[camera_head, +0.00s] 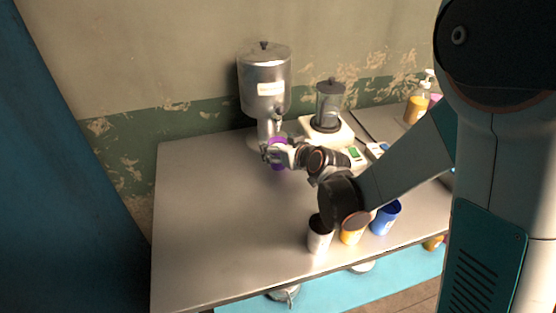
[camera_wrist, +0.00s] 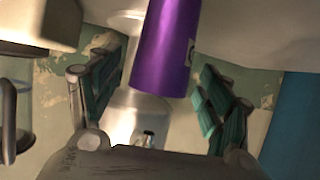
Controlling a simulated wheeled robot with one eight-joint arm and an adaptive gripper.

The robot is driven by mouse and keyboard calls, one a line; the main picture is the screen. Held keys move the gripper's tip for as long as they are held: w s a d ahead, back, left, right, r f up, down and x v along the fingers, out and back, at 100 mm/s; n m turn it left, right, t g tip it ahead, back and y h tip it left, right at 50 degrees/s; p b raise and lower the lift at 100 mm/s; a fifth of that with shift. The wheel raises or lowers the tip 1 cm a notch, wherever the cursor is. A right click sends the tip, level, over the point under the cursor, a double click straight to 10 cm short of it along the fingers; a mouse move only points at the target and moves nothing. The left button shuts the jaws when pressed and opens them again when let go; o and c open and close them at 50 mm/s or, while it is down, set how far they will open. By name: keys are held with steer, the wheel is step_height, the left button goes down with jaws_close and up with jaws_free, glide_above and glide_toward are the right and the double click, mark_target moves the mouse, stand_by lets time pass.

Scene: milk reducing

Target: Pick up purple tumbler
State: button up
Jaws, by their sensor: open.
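The purple tumbler (camera_wrist: 167,50) stands between the two open fingers of my gripper (camera_wrist: 160,95) in the wrist view, with a gap on each side of it. In the head view only a part of the purple tumbler (camera_head: 279,160) shows, just below the metal dispenser. My gripper (camera_head: 275,153) is at the tumbler there and covers much of it.
A metal dispenser (camera_head: 265,85) stands at the back, right behind the tumbler. A blender-like device (camera_head: 328,105) on a white base is to its right. White (camera_head: 319,238), yellow (camera_head: 351,238) and blue (camera_head: 386,218) cups stand at the table's front edge. The table's left half (camera_head: 205,215) is clear.

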steer(key=shift+w+a+f, duration=0.25)
steer(key=shift+w+f, duration=0.05)
steer(key=shift+w, duration=0.2)
steer(key=c, duration=1.4)
steer(key=shift+r, duration=0.15)
